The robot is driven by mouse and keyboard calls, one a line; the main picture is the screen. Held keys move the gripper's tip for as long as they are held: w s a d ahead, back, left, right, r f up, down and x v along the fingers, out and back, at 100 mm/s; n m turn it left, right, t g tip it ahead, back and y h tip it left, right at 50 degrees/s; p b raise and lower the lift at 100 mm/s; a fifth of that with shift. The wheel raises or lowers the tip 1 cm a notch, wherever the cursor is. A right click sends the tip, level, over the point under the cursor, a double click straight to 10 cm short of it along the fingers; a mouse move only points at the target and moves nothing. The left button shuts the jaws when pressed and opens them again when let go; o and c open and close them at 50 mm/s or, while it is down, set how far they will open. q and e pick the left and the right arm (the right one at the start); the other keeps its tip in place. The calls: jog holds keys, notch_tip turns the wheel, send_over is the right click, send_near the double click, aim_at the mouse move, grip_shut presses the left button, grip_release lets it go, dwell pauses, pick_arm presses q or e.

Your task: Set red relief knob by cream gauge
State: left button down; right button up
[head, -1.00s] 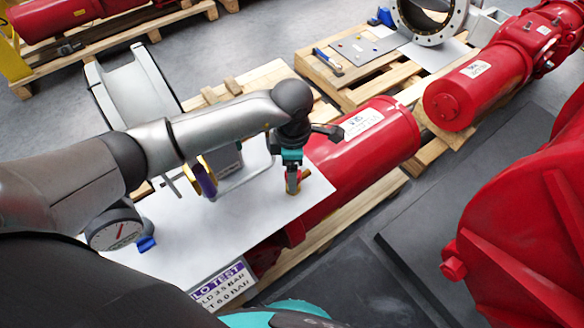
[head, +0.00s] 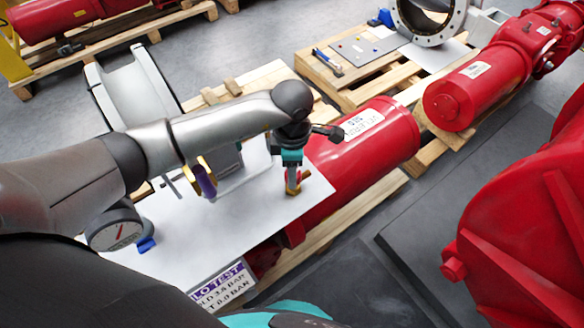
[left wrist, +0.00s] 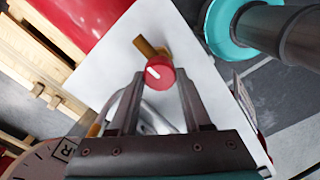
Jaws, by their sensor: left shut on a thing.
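The red relief knob (left wrist: 159,72) has a white pointer mark and sits on a brass fitting (left wrist: 148,46) on the white plate. My left gripper (head: 292,188) points down at the plate's right part, and its fingers (left wrist: 158,85) are shut on the knob from both sides. The fingers mostly hide the knob in the head view. The round gauge (head: 114,232) stands at the plate's left end, pale-faced with a red needle. Part of its dial (left wrist: 38,160) shows at the lower left of the wrist view; the needle's reading is too small to tell. My right gripper is not visible.
A sign (head: 222,284) reading partly "LO TEST" hangs at the white plate's (head: 185,235) front edge. A purple and brass part (head: 204,180) stands between gauge and gripper. A red cylinder (head: 365,150) lies behind the plate. A large red body (head: 530,220) stands at right.

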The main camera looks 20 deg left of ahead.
pick_arm(q)
jog(key=shift+n, duration=1.6)
jog(key=shift+c, duration=1.7)
grip_release()
jog(key=shift+r+p, duration=0.1)
jog(key=shift+p, duration=0.2)
notch_tip(320, 180, up, 15)
jog(key=p, duration=0.1)
